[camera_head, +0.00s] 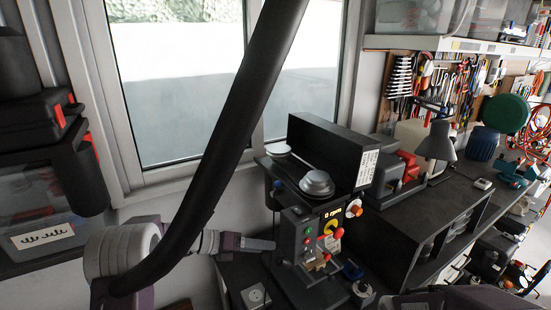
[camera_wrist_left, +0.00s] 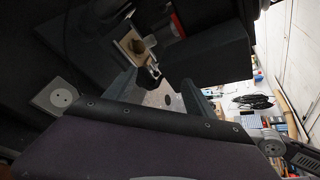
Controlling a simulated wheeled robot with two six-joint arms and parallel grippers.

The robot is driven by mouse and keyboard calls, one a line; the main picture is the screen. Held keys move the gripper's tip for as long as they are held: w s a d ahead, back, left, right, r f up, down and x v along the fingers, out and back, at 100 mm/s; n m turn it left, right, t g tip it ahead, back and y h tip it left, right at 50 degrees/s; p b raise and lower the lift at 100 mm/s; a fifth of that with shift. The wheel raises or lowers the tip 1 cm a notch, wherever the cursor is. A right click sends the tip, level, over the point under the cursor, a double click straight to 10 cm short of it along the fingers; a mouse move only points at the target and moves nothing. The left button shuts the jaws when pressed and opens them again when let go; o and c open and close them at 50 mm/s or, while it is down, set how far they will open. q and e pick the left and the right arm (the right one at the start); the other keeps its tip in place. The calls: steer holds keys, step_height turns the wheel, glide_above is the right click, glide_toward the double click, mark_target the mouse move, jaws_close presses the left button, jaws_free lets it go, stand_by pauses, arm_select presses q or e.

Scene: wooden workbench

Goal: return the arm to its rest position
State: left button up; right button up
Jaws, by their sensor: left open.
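My left arm (camera_head: 122,252) comes in at the lower left of the head view. My left gripper (camera_head: 262,244) reaches right, its fingers close to the lower part of a bench machine (camera_head: 322,225) with coloured buttons and a "0 rpm" display. In the left wrist view the gripper (camera_wrist_left: 160,92) shows two dark fingers spread apart, with nothing between them. A small light block with a brownish part (camera_wrist_left: 132,44) lies beyond the fingers. Whether the fingers touch the machine cannot be told. My right gripper does not show.
A thick black hose (camera_head: 225,135) crosses the head view in front of the window. A white socket (camera_head: 256,296) lies below my left gripper. A black open-fronted box (camera_head: 424,235) and a grey lamp (camera_head: 437,142) stand to the right. Dark cases (camera_head: 40,130) are stacked at the left.

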arm_select(q)
steer(key=s+f+m+g+y+b, duration=0.4)
steer(key=s+f+m+y, duration=0.1)
steer(key=s+f+m, duration=0.7)
steer(key=s+a+f+m+y+b, duration=0.3)
steer(key=s+a+f+m, duration=0.1)
steer(key=m, duration=0.6)
steer(key=s+a+f+m+y+b, duration=0.3)
steer(key=s+f+m, duration=0.3)
steer(key=s+m, duration=0.3)
steer(key=shift+a+m+y, duration=0.5)
steer(key=shift+a, duration=0.35)
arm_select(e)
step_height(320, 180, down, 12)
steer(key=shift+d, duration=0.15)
arm_select(q)
steer(key=shift+s, duration=0.15)
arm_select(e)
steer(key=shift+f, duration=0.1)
